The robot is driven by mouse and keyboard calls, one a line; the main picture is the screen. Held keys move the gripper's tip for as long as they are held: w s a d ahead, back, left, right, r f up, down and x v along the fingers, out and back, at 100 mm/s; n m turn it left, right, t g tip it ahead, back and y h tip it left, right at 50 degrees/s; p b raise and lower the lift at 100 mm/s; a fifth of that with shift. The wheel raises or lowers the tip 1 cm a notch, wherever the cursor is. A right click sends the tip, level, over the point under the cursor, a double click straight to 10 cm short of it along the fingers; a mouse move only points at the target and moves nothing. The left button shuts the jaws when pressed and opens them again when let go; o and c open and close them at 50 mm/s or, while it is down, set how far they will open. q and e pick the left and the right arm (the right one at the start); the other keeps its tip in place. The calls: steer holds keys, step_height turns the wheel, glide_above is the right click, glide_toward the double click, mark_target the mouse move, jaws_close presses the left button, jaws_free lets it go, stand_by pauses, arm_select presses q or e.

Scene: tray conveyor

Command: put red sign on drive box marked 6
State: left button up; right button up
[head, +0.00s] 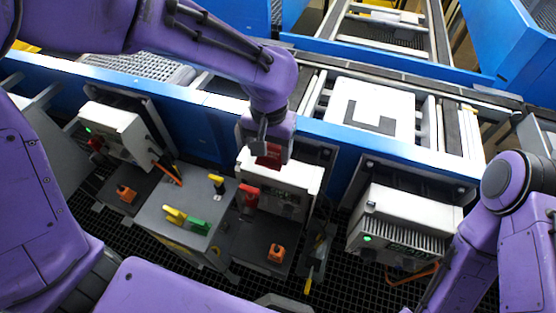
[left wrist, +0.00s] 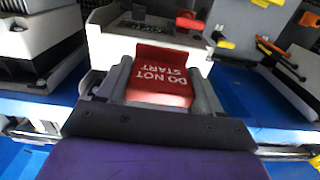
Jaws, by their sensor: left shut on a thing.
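My left gripper (head: 268,150) is shut on the red sign (head: 268,156), above the back edge of the middle white drive box (head: 285,178). In the left wrist view the sign (left wrist: 160,78) sits between the two fingers (left wrist: 160,90) and reads "DO NOT START", upside down in that picture. The drive box (left wrist: 150,42) lies just beyond it; I cannot tell whether they touch. A red handle (head: 249,195) is on this box's front left. Other white drive boxes stand at left (head: 112,128) and right (head: 405,215). I cannot read a 6 on any box. My right gripper is out of view.
A grey cabinet (head: 160,215) with yellow and green pieces (head: 198,227) on top stands left of the middle box. The blue conveyor frame (head: 330,128) runs behind the boxes, carrying a white tray (head: 395,105). Orange switches (head: 277,253) sit low in front.

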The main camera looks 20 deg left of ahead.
mark_target(276, 148)
arm_select(q)
steer(key=w+f, duration=0.2)
steer(key=shift+w+d+f+p, duration=0.1)
steer(key=shift+w+f+p, duration=0.2)
steer(key=shift+w, duration=0.1)
steer(key=shift+w+f, duration=0.15)
steer(key=shift+f, duration=0.15)
step_height(276, 148, down, 3)
steer(key=shift+d+f+p, duration=0.1)
steer(key=shift+f+p, duration=0.05)
steer(key=shift+p, duration=0.7)
steer(key=shift+w+f, duration=0.2)
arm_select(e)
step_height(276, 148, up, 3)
arm_select(q)
steer(key=shift+s, duration=0.15)
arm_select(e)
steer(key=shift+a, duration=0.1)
arm_select(q)
steer(key=o, duration=1.1)
steer(key=shift+f, duration=0.1)
steer(key=shift+o, duration=0.2)
